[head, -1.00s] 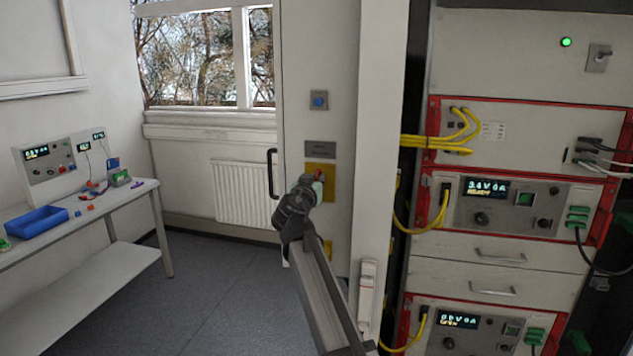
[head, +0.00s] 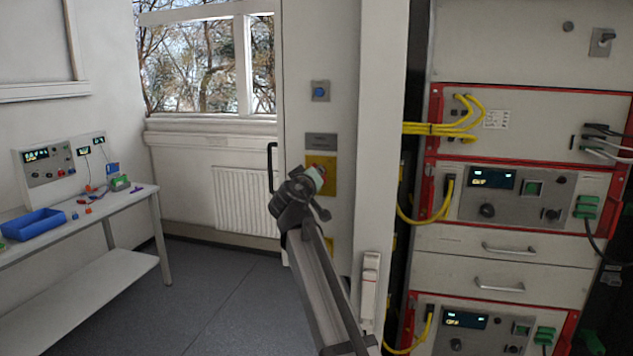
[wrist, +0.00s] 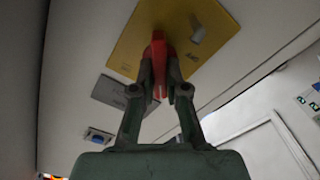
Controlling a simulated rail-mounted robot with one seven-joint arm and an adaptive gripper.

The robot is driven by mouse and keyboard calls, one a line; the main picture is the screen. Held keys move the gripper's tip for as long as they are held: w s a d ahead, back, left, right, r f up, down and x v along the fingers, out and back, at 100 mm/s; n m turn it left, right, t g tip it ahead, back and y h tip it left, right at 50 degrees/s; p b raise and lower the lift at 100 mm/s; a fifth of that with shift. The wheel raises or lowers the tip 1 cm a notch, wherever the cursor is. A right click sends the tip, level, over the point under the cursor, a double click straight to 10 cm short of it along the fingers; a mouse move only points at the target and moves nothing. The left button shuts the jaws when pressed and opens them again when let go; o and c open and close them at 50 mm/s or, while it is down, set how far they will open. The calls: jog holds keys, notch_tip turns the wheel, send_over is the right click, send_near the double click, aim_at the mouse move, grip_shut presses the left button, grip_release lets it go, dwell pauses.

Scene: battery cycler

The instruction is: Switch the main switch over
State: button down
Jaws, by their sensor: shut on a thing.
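The main switch has a red handle (wrist: 158,52) on a yellow plate (wrist: 130,40), fixed to the white cabinet panel. In the head view the yellow plate (head: 330,184) is partly covered by my gripper (head: 317,172). In the wrist view my gripper (wrist: 160,82) is shut on the red handle, with a finger on each side of it. The plate's small lettering is too small to read surely.
A grey label plate (head: 321,140) and a blue button (head: 319,91) sit above the switch. The rack's lamp (head: 568,26) is dark. Yellow cables (head: 430,128) hang at the rack's left. A bench (head: 100,212) stands at far left; the floor between is clear.

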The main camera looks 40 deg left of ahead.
jog(key=n, duration=1)
jog(key=shift+a+f, duration=0.15)
jog(key=shift+f, duration=0.05)
jog(key=shift+n, duration=0.4)
jog(key=c, duration=1.2)
grip_release()
jog(key=shift+s, duration=0.15)
jog(key=v, duration=1.2)
